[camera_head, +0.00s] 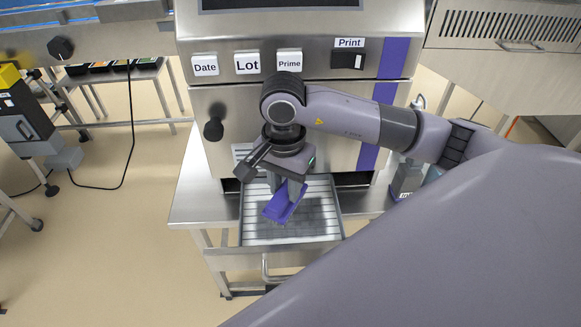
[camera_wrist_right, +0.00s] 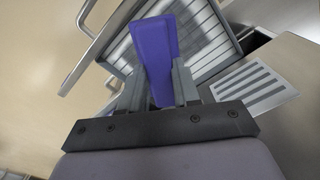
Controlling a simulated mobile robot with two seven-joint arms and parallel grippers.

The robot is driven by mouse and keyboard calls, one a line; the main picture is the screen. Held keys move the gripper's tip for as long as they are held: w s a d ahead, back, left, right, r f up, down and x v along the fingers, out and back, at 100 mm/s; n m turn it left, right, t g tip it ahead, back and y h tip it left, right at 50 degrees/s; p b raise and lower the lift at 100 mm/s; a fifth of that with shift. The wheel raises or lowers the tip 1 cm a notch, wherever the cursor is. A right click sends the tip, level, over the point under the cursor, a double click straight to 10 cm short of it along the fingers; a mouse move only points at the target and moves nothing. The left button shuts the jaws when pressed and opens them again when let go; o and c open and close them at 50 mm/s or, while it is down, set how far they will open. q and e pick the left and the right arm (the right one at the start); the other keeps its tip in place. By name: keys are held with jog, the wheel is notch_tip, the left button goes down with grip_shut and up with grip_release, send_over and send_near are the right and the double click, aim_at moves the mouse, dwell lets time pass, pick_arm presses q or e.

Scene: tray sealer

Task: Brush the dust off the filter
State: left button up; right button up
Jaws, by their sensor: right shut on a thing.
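My right gripper (camera_head: 288,190) is shut on a purple brush (camera_head: 284,206) and points down over the filter. In the right wrist view the brush (camera_wrist_right: 155,58) sits between the two grey fingers of the gripper (camera_wrist_right: 159,90). The filter (camera_head: 327,205) is a slatted panel in an open metal drawer (camera_head: 290,247) at the front of the machine. Part of it looks darker grey, under and right of the brush. The brush's bristles are hidden, and I cannot tell whether they touch the filter. My left gripper is out of view.
The steel machine (camera_head: 290,120) stands behind the drawer, with labelled buttons, a black knob (camera_head: 213,129) and a print switch (camera_head: 347,61). A side table (camera_head: 195,190) lies left of the drawer. Open floor (camera_head: 110,240) is at the left.

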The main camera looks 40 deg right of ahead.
jog(key=m, duration=0.4)
jog(key=w+d+r+m, duration=0.1)
jog(key=m, duration=0.1)
jog(key=shift+d, duration=0.1)
jog(key=m, duration=0.3)
jog(key=d+m, duration=0.1)
jog(key=m, duration=0.1)
jog(key=shift+w+r+b, duration=0.25)
jog(key=shift+r+b, duration=0.05)
jog(key=shift+r, duration=0.05)
jog(key=shift+f+b, duration=1.3)
jog(key=shift+f, duration=0.7)
jog(key=shift+m, duration=0.3)
